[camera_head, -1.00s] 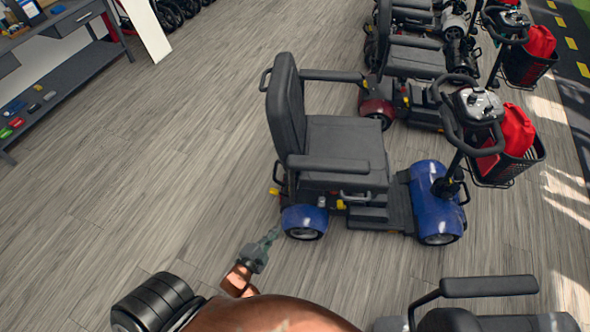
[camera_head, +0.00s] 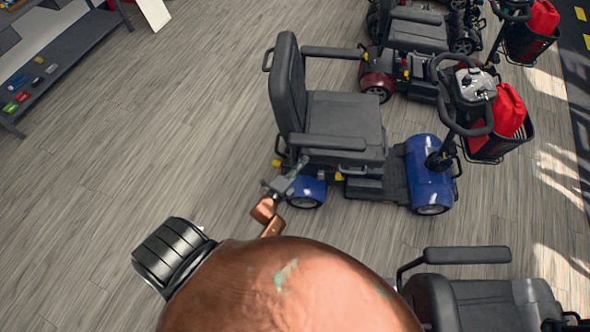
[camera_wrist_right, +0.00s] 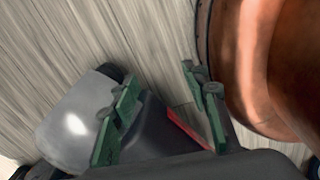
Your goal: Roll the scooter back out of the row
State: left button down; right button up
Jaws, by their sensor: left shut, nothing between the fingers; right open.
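The blue scooter (camera_head: 428,178) stands upright on the wood floor, with a dark seat, a blue rear fender and a red bag in its front basket. Its seat sits further left than its neighbours' seats. My left gripper (camera_head: 284,186) is shut and empty at the scooter's rear, overlapping the edge of the rear blue fender; I cannot tell whether it touches. My right gripper (camera_wrist_right: 165,105) shows only in the right wrist view, with its two green fingers apart. A grey rounded surface and dark parts lie beyond the fingers; I cannot tell what they belong to.
A red scooter (camera_head: 376,82) stands just behind the blue one, with others further back. Another scooter's dark seat (camera_head: 480,300) is close at the bottom right. A grey shelf unit (camera_head: 70,55) stands at the upper left. The floor left of the blue scooter is clear.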

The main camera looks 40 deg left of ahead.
pick_arm(q)
jog(key=a, duration=0.2)
jog(key=w+a, duration=0.1)
jog(key=shift+a, duration=0.4)
jog(key=shift+s+a, duration=0.1)
